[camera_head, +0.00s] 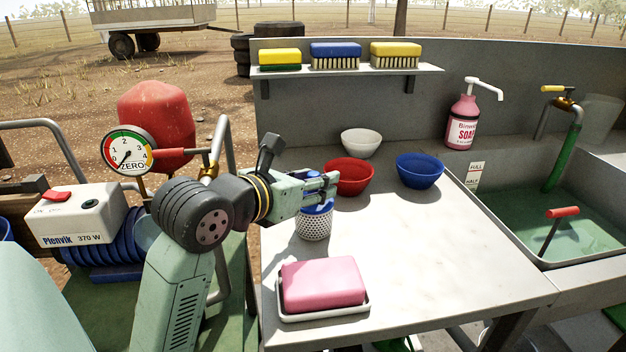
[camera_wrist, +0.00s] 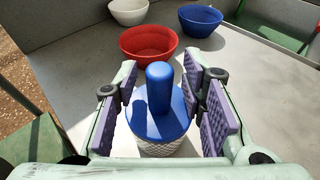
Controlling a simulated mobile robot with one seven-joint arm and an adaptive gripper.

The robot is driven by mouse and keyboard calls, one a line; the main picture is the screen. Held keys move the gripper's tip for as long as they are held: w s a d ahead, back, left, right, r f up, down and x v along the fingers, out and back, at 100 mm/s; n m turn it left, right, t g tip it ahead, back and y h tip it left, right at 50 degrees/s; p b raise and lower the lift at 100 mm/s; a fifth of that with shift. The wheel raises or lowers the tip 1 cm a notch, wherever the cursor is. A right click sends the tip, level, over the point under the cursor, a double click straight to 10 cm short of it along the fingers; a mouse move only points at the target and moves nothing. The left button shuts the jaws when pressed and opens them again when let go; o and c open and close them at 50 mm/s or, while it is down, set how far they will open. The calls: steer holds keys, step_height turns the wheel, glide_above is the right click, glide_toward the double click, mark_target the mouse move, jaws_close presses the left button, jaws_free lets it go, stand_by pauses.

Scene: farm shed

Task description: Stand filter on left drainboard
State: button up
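The filter (camera_head: 314,224) is a white perforated cylinder with a blue cap and knob. It stands upright on the left drainboard (camera_head: 430,245), near its left edge. In the wrist view its blue knob (camera_wrist: 159,88) rises between my fingers. My gripper (camera_head: 332,187) reaches over the filter from the left. Its purple pads sit on both sides of the knob with visible gaps, so it looks open and not clamped. The fingers partly hide the cap in the head view, and the filter's underside is hidden.
A red bowl (camera_head: 350,177), white bowl (camera_head: 361,142) and blue bowl (camera_head: 419,170) stand behind the filter. A pink sponge or soap block (camera_head: 322,283) lies in a white tray in front. The soap bottle (camera_head: 462,122) and water-filled sink (camera_head: 552,222) are right. The drainboard's middle is clear.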

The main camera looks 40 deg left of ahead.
steer(key=b+v, duration=0.2)
steer(key=v, duration=1)
steer(key=shift+r, duration=0.15)
